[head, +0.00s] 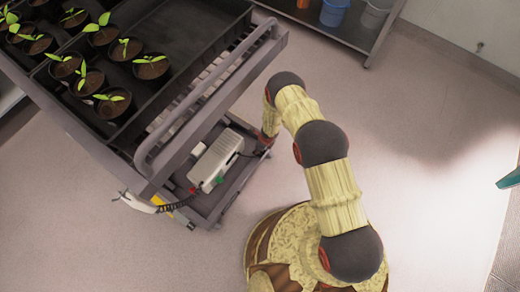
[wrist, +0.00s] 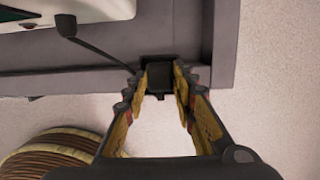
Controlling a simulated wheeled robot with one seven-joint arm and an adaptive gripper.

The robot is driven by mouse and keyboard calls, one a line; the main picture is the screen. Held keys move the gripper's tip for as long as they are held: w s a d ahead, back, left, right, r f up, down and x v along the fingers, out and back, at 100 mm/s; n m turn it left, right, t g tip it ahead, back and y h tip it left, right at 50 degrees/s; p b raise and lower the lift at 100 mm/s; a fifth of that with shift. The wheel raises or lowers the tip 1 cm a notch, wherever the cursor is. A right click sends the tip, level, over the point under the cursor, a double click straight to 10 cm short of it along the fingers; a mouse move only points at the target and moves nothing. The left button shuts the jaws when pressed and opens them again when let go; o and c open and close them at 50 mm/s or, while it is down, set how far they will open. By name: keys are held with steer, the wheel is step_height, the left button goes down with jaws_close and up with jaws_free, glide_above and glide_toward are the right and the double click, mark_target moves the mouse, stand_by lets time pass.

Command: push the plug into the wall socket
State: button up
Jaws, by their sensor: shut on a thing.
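The plug (wrist: 158,76) is a small dark block between the fingertips of my gripper (wrist: 162,70) in the wrist view. My gripper is shut on it at the edge of the cart's grey lower shelf; I cannot tell whether the plug still touches the shelf. A thin black cable (wrist: 100,54) runs from a pale box (wrist: 95,12) toward the plug. In the head view my arm reaches down beside the cart, and the gripper and plug are too small and covered to make out. No wall socket shows in either view.
The cart (head: 205,105) carries potted seedlings (head: 150,66) on top and a grey-white box (head: 215,160) on its lower shelf. A white handset (head: 137,203) hangs at its left end. A shelf with buckets (head: 334,12) stands at the back.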

steer(key=shift+r+p, duration=1.25)
steer(key=shift+r, duration=1.05)
